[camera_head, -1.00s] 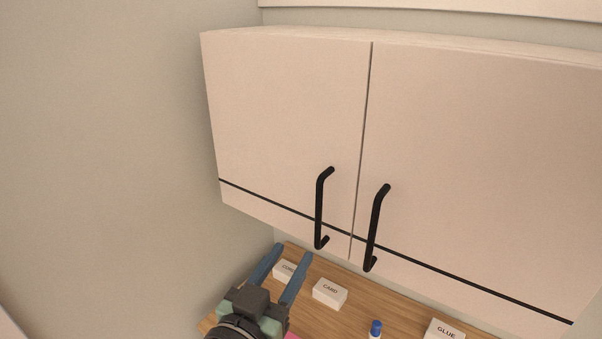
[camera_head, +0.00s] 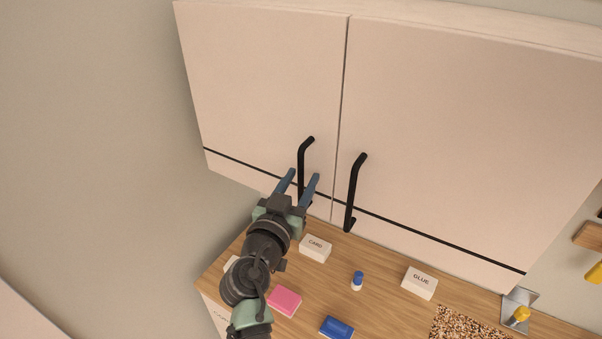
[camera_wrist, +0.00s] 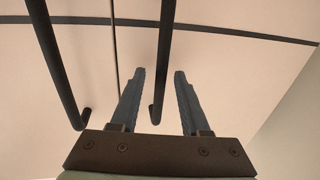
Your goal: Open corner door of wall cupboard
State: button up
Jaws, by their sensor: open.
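The wall cupboard has two closed pale doors. The corner door (camera_head: 260,80) is the left one, beside the side wall, with a black bar handle (camera_head: 302,165). In the wrist view the picture is turned over, and this handle (camera_wrist: 165,45) shows between my two fingers. My gripper (camera_head: 303,176) is open, with its blue-grey fingers pointing up at the handle's lower part. My gripper (camera_wrist: 160,75) holds nothing. I cannot tell whether either finger touches the handle. The fingers hide part of the handle's lower end in the head view.
The right door (camera_head: 450,130) has its own black handle (camera_head: 355,190) close by, also seen in the wrist view (camera_wrist: 55,65). A wooden worktop (camera_head: 385,300) below carries a CARD box (camera_head: 315,248), a GLUE box (camera_head: 420,283), a pink block (camera_head: 284,301) and other small items. The side wall (camera_head: 90,150) is at left.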

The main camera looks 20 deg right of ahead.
jog(key=shift+w+d, duration=0.2)
jog(key=shift+w, duration=0.05)
jog(key=shift+c, duration=0.2)
grip_shut()
dwell(1.2)
